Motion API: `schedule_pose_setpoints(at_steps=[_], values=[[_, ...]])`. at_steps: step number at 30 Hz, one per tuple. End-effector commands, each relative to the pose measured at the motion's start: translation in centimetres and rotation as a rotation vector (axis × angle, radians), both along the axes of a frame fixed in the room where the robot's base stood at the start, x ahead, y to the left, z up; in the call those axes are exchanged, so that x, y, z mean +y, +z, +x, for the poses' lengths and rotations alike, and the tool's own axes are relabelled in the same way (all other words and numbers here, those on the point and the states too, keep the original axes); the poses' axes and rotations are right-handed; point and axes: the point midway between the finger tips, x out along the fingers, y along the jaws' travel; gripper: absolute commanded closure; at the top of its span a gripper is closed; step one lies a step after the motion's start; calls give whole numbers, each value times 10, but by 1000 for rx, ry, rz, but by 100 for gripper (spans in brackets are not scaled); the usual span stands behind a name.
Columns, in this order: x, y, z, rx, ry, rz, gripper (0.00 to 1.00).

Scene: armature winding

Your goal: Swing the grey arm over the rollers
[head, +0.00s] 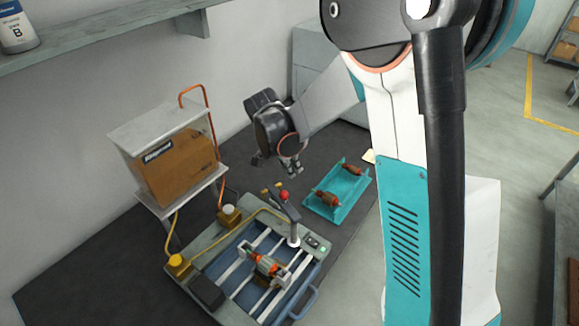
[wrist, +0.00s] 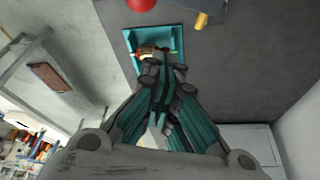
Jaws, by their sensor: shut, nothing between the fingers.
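The grey arm (head: 288,210) stands on a post at the back right corner of the winding machine, with a red knob (head: 284,195) near its upper end. It points toward the back, away from the rollers (head: 240,262). A copper-wound armature (head: 265,266) lies across the rollers. My gripper (head: 293,171) is shut and empty, above and behind the red knob and apart from it. In the wrist view my gripper (wrist: 162,75) covers part of the teal tray (wrist: 172,34), and the red knob (wrist: 140,4) shows at the top edge.
The teal tray (head: 325,211) with two armatures lies right of the machine on the dark mat (head: 70,290). A stand with a cardboard box (head: 175,165) and orange and yellow tubes is at left. A blue handle (head: 304,303) sticks out at the machine's front right. A shelf (head: 110,35) hangs above.

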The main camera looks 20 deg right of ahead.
Motion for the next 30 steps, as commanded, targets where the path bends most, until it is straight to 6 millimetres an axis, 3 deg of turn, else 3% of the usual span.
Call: schedule_pose_setpoints(at_steps=[9,18,30], values=[[-21,-61,6,-1,-2,0,100],[14,-59,-4,-1,0,0,100],[19,-59,-5,-1,-1,0,100]])
